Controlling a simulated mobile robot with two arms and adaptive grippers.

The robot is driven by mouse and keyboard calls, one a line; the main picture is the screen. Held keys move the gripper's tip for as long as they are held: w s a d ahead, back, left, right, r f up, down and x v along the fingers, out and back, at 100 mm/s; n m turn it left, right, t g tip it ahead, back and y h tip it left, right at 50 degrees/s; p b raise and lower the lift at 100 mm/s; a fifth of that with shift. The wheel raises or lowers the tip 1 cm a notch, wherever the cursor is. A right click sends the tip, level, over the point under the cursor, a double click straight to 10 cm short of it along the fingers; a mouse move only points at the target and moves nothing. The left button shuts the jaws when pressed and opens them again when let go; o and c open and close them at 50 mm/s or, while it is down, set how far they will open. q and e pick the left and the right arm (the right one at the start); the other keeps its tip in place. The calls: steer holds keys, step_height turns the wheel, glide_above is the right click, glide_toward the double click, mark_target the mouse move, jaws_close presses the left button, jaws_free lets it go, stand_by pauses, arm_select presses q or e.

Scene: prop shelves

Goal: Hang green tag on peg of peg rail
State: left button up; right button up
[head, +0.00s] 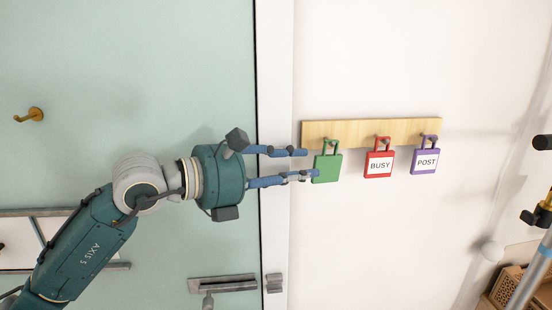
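The green tag (327,170) hangs by its loop at the left peg of the wooden peg rail (355,131), on the white wall. A red "BUSY" tag (378,168) hangs on the middle peg and a purple "POST" tag (425,160) on the right one. My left gripper (312,164) is open, its two blue fingers apart, just left of the green tag. The lower fingertip overlaps the tag's left edge in the picture; I cannot tell whether they touch. My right gripper is not in view.
A pale green door (150,60) with a lever handle (222,284) fills the left, behind my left arm. A brass hook (30,115) sits on it. A wooden crate (507,286) and a blue-grey pole (530,275) stand at the lower right. Wall below the tags is clear.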

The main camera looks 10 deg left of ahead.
mark_target(314, 183)
arm_select(q)
steer(key=p+x, duration=0.1)
steer(key=x, duration=0.3)
steer(key=shift+r, duration=0.15)
steer(key=shift+w+d+p, duration=0.25)
steer(key=shift+d+p, duration=0.05)
steer(key=shift+p, duration=0.05)
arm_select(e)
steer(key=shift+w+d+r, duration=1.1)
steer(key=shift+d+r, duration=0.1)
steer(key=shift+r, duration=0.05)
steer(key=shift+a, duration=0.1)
arm_select(q)
steer(key=c, duration=0.8)
jaws_close()
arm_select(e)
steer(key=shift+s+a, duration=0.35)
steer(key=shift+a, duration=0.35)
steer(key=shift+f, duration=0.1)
arm_select(q)
steer(key=shift+s+a+b, duration=0.15)
steer(key=shift+a+b, duration=0.1)
steer(key=shift+b, duration=0.15)
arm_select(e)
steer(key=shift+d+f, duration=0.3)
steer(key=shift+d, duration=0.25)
